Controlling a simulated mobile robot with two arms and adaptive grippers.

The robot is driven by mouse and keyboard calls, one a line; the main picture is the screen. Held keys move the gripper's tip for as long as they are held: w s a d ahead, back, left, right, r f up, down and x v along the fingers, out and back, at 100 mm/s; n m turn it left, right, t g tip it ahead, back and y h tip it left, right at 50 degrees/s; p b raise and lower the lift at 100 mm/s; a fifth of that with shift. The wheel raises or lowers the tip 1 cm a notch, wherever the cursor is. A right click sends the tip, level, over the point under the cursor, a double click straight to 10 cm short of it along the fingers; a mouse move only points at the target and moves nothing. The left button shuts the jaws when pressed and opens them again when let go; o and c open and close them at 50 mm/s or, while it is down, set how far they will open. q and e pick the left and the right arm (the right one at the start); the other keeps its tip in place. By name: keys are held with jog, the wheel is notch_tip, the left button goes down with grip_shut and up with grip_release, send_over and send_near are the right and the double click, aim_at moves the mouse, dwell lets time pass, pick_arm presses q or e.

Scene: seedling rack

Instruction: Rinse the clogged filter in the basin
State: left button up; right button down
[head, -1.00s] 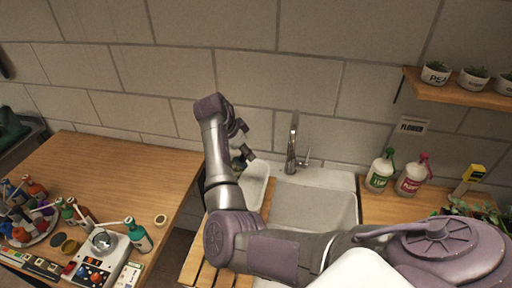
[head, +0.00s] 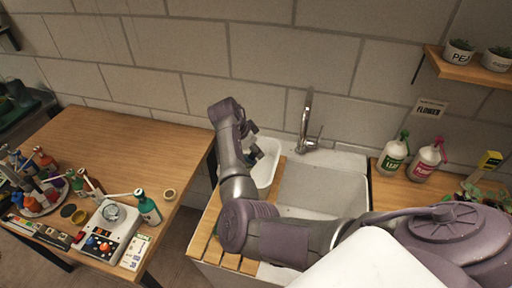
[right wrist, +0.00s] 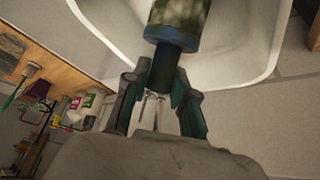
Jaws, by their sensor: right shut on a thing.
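My right gripper (head: 254,146) is above the left end of the sink, over a white tub (head: 270,172). In the right wrist view the gripper (right wrist: 156,84) is shut on the dark blue neck of the filter (right wrist: 180,17). The filter has a mottled green, dirty-looking body that runs out of the top of the picture. The white tub also shows behind it (right wrist: 236,88). In the head view the filter is mostly hidden by the gripper and small, so I cannot tell whether it touches the tub. My left gripper is not in view.
A white sink (head: 322,188) with a metal tap (head: 306,125) stands right of the tub. Two spray bottles (head: 393,155) (head: 426,160) stand further right, below a shelf (head: 470,68). A wooden table (head: 120,150) with bottles and a device (head: 108,232) is at left.

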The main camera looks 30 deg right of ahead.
jog(key=shift+f+b, duration=1.55)
jog(key=shift+f, duration=0.75)
dwell(0.9)
notch_tip(320, 180, up, 6)
jog(key=p, duration=0.5)
jog(key=shift+r+p, duration=0.85)
jog(key=shift+r, duration=3)
jog(key=shift+r, duration=2)
